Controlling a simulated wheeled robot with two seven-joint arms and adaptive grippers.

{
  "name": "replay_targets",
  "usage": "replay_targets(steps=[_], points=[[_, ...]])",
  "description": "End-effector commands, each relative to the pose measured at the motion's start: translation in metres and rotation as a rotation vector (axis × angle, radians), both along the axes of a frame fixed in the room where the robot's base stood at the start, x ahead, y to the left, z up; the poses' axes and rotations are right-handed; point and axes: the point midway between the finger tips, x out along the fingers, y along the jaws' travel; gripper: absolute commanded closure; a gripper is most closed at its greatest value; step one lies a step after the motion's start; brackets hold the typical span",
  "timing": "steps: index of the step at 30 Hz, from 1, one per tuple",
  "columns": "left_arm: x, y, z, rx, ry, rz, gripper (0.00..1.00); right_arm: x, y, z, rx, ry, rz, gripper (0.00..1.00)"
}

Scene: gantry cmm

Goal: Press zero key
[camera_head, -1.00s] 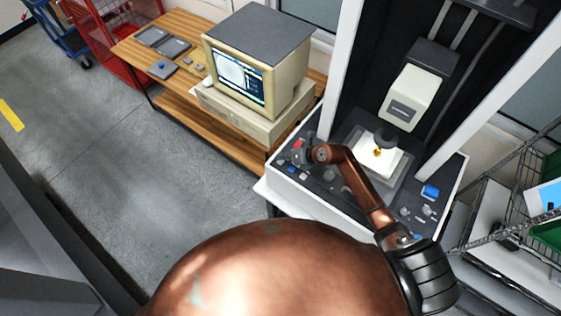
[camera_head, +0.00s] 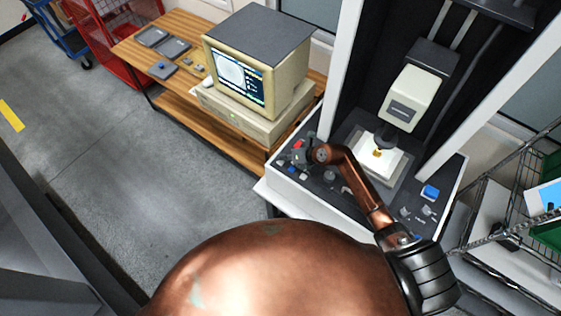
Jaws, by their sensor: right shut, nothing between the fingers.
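The measuring machine's control panel (camera_head: 350,207) is a white-sided base with a dark top carrying several knobs and keys. A red button (camera_head: 298,145), a small blue key (camera_head: 291,169) and a larger blue key (camera_head: 430,192) show on it. I cannot read any label, so I cannot tell which is the zero key. My right gripper (camera_head: 300,157) is small and dark at the end of my copper arm. It is shut and empty over the panel's left part, close to the red button. Contact with a key cannot be made out. My left gripper is not in view.
The machine's white head (camera_head: 411,101) hangs above a pale stage (camera_head: 376,160) with a small gold part (camera_head: 377,153). White columns flank it. A beige computer (camera_head: 250,75) stands on a wooden bench (camera_head: 190,105) to the left. A wire rack (camera_head: 520,180) stands right.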

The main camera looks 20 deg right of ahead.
Motion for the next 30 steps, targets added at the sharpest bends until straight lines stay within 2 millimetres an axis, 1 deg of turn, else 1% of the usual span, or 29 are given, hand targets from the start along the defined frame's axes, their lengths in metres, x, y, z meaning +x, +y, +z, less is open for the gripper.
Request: replay_targets(steps=[8, 19, 30], points=[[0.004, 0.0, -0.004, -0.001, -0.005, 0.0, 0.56, 0.0, 0.0, -0.009, -0.001, 0.002, 0.001, 1.0], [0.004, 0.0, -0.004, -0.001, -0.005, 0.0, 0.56, 0.0, 0.0, -0.008, 0.0, 0.0, 0.0, 1.0], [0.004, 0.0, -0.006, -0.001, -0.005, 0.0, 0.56, 0.0, 0.0, -0.012, 0.0, 0.0, 0.0, 1.0]])
